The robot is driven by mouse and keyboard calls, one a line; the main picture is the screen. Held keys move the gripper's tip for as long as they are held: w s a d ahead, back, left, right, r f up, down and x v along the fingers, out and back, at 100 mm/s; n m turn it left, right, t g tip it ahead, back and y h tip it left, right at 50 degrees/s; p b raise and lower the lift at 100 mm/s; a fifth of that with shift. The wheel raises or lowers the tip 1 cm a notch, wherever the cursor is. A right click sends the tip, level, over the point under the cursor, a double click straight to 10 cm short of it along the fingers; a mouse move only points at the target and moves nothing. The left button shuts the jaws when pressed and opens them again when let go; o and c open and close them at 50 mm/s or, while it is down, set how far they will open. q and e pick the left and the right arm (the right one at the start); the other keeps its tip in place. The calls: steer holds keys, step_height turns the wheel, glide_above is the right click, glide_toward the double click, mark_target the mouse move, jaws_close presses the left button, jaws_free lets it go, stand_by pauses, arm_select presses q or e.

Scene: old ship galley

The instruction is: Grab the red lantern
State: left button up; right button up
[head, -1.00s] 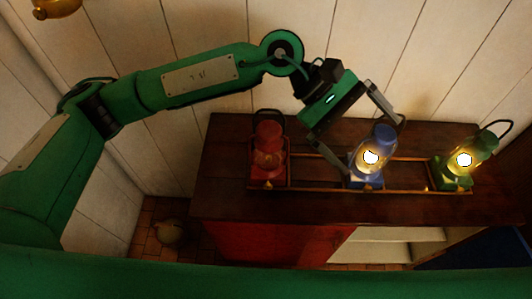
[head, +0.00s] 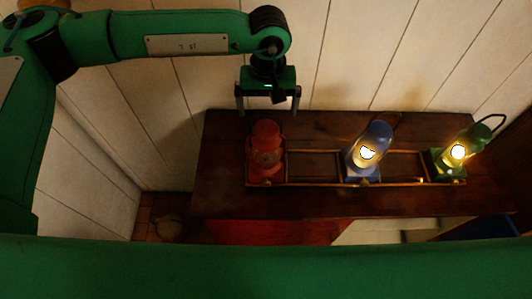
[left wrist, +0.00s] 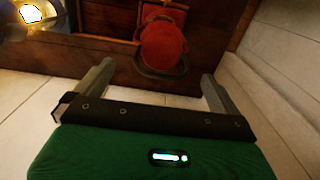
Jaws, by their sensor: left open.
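The red lantern (head: 266,152) stands unlit in the left section of a wooden rack on the dark cabinet top. In the left wrist view the red lantern (left wrist: 162,47) shows ahead, between the lines of the two fingers, with its dark handle towards me. My left gripper (head: 267,112) is open and empty, its fingers spread wide, above and behind the red lantern by the wall. The left gripper also shows in the left wrist view (left wrist: 155,80). It appears apart from the lantern. My right gripper is not in view.
A lit blue lantern (head: 368,150) stands in the rack's middle section and a lit green lantern (head: 456,152) at its right end. The wooden rack (head: 315,152) has low rails. The cabinet top (head: 300,203) is clear in front. A plank wall (head: 345,60) stands close behind.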

mark_target(266, 127)
arm_select(q)
steer(key=shift+f, duration=0.7)
steer(key=shift+f+p, duration=0.45)
steer(key=shift+p, duration=0.3)
steer(key=f+p, duration=0.2)
steer(key=f, duration=0.1)
steer(key=shift+a, duration=0.2)
steer(key=shift+f, duration=0.7)
steer(key=shift+w+r, duration=0.1)
steer(key=shift+w, duration=0.05)
steer(key=c, duration=2.1)
